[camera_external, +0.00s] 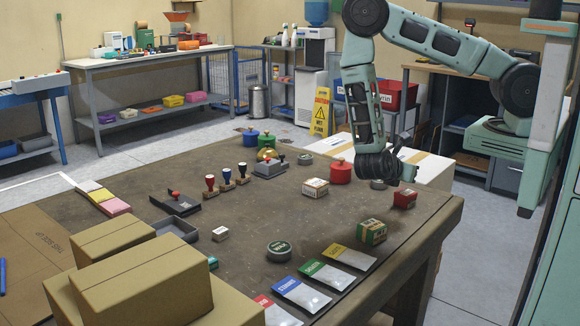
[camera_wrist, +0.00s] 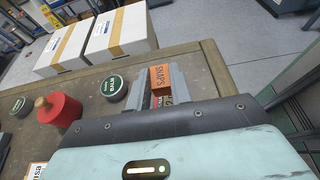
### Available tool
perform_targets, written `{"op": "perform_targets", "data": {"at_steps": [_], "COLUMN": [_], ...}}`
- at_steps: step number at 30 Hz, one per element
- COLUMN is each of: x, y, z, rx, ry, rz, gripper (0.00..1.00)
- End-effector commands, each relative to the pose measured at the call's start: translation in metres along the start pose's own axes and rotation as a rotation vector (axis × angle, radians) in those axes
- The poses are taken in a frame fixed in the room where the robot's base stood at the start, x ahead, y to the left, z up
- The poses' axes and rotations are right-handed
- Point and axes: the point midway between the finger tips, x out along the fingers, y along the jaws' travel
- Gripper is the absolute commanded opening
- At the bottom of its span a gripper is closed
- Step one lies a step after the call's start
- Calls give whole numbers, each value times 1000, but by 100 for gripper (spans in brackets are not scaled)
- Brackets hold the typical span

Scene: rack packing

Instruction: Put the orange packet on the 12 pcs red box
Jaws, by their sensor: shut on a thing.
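In the wrist view, the orange packet (camera_wrist: 160,77), marked SNAPS, is between the two fingers of my gripper (camera_wrist: 160,82), which is shut on it. A dark red surface with pale lettering (camera_wrist: 158,102) shows just below the packet in that view; I cannot tell whether it is the red box. In the external view, a small red box (camera_external: 405,199) is at the right end of the table, directly under my gripper (camera_external: 409,173). I cannot make out the orange packet apart from it there, nor read 12 pcs.
A red pot with a knob (camera_external: 341,172) and a dark round tin (camera_wrist: 113,88) are near my gripper. A green-and-yellow box (camera_external: 372,231) and several flat packets (camera_external: 348,256) lie toward the front. White cartons (camera_wrist: 118,32) stand beyond the table edge.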

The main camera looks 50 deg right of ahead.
Motion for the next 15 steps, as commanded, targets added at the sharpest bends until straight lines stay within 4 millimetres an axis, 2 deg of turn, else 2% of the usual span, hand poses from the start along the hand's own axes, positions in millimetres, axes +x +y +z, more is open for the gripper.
{"op": "perform_targets", "data": {"at_steps": [9, 15], "x": [14, 16], "y": [0, 0], "z": [-34, -38], "rx": [-2, 0], "ry": [-1, 0], "rz": [0, 0], "gripper": [0, 0]}}
